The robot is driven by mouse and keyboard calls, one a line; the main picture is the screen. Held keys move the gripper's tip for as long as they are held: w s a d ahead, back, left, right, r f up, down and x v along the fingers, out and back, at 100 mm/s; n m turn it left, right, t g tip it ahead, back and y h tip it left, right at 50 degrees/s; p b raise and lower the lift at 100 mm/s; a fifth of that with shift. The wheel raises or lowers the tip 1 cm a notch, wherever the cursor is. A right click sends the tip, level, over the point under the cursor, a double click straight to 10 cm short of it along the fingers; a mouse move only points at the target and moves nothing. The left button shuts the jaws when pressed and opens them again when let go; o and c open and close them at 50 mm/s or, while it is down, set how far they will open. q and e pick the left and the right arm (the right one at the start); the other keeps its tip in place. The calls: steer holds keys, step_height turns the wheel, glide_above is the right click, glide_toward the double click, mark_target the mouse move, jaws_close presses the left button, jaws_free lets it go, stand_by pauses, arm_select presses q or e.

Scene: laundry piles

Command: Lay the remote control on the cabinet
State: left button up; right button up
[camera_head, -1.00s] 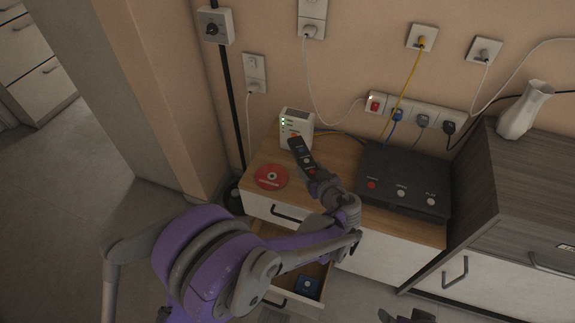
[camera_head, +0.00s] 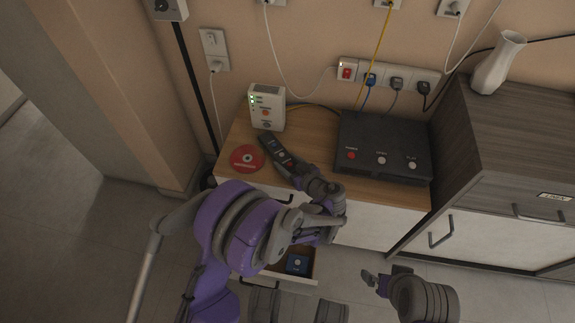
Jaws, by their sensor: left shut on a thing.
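The remote control (camera_head: 274,150) is dark and slim with coloured buttons. My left gripper (camera_head: 297,173) is shut on its near end and holds it over the wooden top of the cabinet (camera_head: 318,133). I cannot tell whether the remote touches the top. The remote lies between a red disc (camera_head: 247,158) on its left and a black player box (camera_head: 384,147) on its right. My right gripper (camera_head: 376,283) shows low in the view, away from the cabinet; its fingers are too unclear to judge.
A white router (camera_head: 266,107) stands at the back of the cabinet top. Below, an open drawer (camera_head: 311,263) holds a blue item (camera_head: 297,264). A taller dark wood cabinet (camera_head: 530,140) with a white vase (camera_head: 498,63) stands at the right. Cables hang from a power strip (camera_head: 393,77).

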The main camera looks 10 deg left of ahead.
arm_select(q)
steer(key=shift+f, duration=0.7)
steer(key=shift+f, duration=0.1)
steer(key=o, duration=1.5)
